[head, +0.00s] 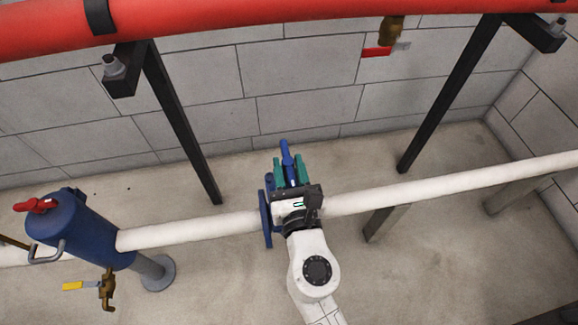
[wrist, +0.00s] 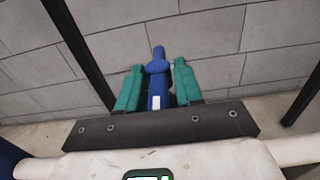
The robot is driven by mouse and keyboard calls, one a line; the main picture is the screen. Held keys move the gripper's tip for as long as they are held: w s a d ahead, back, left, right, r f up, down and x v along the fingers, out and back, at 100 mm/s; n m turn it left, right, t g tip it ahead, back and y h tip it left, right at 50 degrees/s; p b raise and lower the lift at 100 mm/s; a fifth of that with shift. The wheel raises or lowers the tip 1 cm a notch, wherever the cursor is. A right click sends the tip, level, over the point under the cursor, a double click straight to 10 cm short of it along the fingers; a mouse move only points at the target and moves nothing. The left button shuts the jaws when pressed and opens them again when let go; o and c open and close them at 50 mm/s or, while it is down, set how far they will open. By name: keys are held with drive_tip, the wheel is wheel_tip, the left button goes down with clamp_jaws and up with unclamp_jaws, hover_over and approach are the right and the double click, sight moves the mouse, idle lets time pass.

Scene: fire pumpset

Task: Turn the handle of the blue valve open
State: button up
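The blue valve (head: 265,214) sits on the white pipe, mostly hidden behind my gripper in the head view. Its blue handle (head: 286,155) points up toward the wall and also shows in the wrist view (wrist: 158,72). My gripper (head: 291,164) has teal fingers, one on each side of the handle. In the wrist view my gripper (wrist: 159,69) shows narrow gaps between the fingers and the handle, so it is open around the handle. The handle's tip sticks out beyond the fingertips.
The white pipe (head: 430,194) runs across low over the floor. A thick red pipe (head: 240,14) crosses above on black supports (head: 178,120). A blue cylinder (head: 80,232) with a red-handled part stands left, near a yellow-handled tap (head: 82,286). A red-handled valve (head: 377,51) hangs at the top.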

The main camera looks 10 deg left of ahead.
clamp_jaws()
drive_tip(key=shift+d+n+g+y+p, duration=0.15)
drive_tip(key=shift+n+g+y+p, duration=0.5)
drive_tip(key=shift+y, duration=0.65)
drive_tip(key=shift+n+y, duration=0.4)
drive_tip(key=shift+n, duration=0.15)
